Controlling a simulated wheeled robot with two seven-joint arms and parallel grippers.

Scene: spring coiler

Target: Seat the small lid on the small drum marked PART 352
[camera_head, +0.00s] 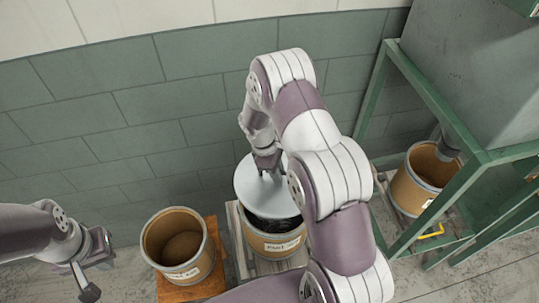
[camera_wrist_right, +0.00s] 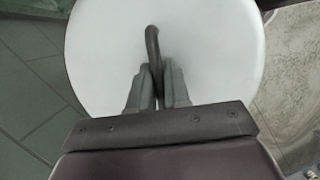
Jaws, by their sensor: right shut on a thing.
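The pale round lid (camera_head: 253,190) is over the middle drum (camera_head: 268,243), whose label begins with PART; its number is too small to read surely. The lid sits off toward the back left, and the drum's dark inside shows at the front right. I cannot tell whether the lid touches the rim. My right gripper (camera_head: 268,165) is shut on the lid's dark handle. In the right wrist view, its fingers (camera_wrist_right: 158,88) pinch the handle (camera_wrist_right: 152,45) on the lid (camera_wrist_right: 200,45). My left gripper (camera_head: 92,272) is open and empty at the lower left.
An open drum (camera_head: 162,228) stands on an orange pallet (camera_head: 212,284) to the left. Another open drum (camera_head: 408,190) stands under a hopper inside a green frame (camera_head: 431,195) at right. The middle drum stands on a grey pallet (camera_head: 240,262). A tiled wall (camera_head: 130,120) is close behind.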

